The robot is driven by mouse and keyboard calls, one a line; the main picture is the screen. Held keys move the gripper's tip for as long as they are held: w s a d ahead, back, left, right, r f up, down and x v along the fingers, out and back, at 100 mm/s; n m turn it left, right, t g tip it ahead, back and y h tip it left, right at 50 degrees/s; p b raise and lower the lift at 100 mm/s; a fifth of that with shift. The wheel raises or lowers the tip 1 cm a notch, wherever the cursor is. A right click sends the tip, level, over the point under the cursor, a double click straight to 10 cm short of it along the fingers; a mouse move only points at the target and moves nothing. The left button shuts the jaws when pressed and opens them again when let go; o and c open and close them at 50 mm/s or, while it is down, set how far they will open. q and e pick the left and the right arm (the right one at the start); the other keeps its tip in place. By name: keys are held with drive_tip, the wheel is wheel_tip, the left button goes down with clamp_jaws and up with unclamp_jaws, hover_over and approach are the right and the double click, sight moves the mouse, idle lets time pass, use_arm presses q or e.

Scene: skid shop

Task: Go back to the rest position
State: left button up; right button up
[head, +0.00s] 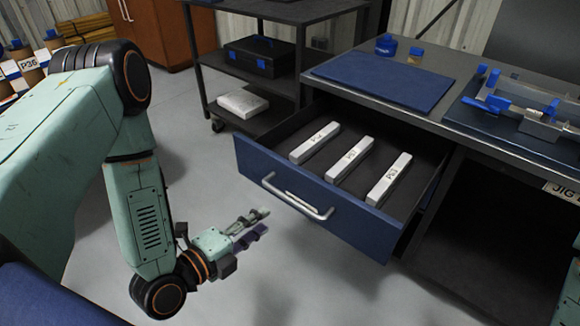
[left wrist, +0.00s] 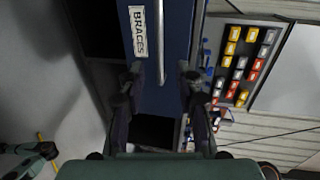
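My left arm reaches in from the left of the head view. Its gripper (head: 258,222) hangs over the floor in front of the open drawer (head: 335,237), left of and below the drawer handle (head: 298,198), apart from it. In the left wrist view the two fingers of this gripper (left wrist: 156,88) stand wide apart with nothing between them. Behind them are the blue drawer front (left wrist: 170,70) with its label "BRACES" and the handle (left wrist: 161,45). My right gripper is not visible.
Three pale labelled bars (head: 350,160) lie in the pulled-out drawer, which sticks out from the bench. On the bench are a blue mat (head: 383,80) and a jig (head: 520,105). A dark shelf cart (head: 270,105) stands behind. Grey floor (head: 215,150) is clear around the gripper.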

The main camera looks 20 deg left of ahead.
use_arm(q)
drive_tip(key=s+f+n+g+y, duration=0.2)
drive_tip(key=s+f+n+g, duration=0.55)
drive_tip(key=f+n, duration=0.45)
drive_tip(key=s+a+f+n+g+y, duration=0.1)
drive_tip(key=s+n+g+y, duration=0.2)
drive_tip(key=s+n+g, duration=0.4)
drive_tip(key=s+n, duration=0.3)
drive_tip(key=s, duration=0.5)
drive_tip(key=shift+s+f, duration=0.15)
drive_tip(key=shift+f, duration=0.25)
